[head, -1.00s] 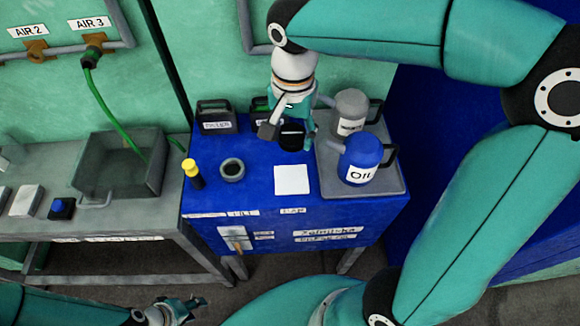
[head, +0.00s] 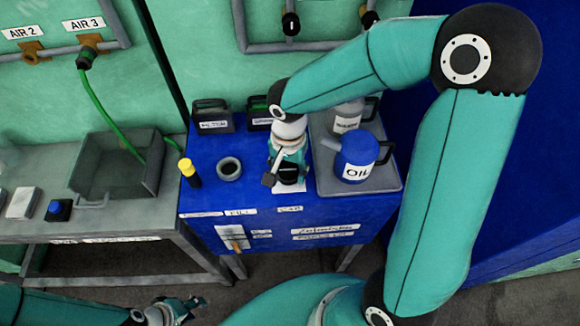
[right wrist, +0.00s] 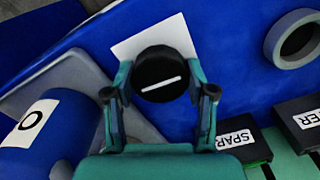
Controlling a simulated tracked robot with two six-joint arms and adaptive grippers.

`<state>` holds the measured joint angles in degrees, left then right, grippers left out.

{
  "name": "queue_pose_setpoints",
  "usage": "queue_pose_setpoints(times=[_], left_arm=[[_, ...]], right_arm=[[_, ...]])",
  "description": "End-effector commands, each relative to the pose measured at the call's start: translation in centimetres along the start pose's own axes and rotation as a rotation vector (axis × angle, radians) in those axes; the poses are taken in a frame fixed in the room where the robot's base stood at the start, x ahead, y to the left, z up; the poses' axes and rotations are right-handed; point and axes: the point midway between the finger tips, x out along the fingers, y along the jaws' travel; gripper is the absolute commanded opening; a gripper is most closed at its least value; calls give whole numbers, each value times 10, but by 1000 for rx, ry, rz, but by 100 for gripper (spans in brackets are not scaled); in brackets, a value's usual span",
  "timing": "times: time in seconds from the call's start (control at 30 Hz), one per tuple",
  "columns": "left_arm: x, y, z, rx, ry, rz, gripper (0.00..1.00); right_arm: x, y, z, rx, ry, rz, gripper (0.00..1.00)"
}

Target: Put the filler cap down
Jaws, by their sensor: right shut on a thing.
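My right gripper (head: 288,170) is shut on the black filler cap (head: 290,172), over the white square (head: 282,188) on the blue cabinet top. In the right wrist view the round cap (right wrist: 160,74), with a white line on its top, sits between the fingers of the gripper (right wrist: 160,85). The white square (right wrist: 128,45) shows partly behind it. I cannot tell whether the cap touches the square. The open grey filler neck (head: 229,168) stands to the left of it. My left gripper (head: 182,308) is low at the bottom left, apparently open and empty.
The blue OIL can (head: 356,157) and a grey can (head: 347,118) stand on a grey tray (head: 350,188) close on the right. A yellow-topped black bottle (head: 189,171) stands at the left edge. Dark boxes (head: 212,116) stand at the back.

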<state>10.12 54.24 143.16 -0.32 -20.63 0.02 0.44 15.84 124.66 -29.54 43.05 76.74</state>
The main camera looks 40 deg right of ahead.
Motion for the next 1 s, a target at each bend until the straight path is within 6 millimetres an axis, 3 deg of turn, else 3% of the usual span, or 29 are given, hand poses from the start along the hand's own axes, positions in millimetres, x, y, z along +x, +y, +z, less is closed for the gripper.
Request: queue_pose_setpoints(times=[0.23,0.27,0.4,0.77,1.0], left_arm=[[4,-1,0,0,0,0,40],[4,-1,0,0,0,0,40],[2,-1,0,0,0,0,40],[1,0,0,0,0,0,40],[0,0,0,0,0,0,40]], right_arm=[[3,0,0,0,1,0,13],[2,0,0,0,1,0,57],[1,0,0,0,1,0,80],[0,0,0,0,0,0,81],[-24,-1,-1,1,5,-4,81]])
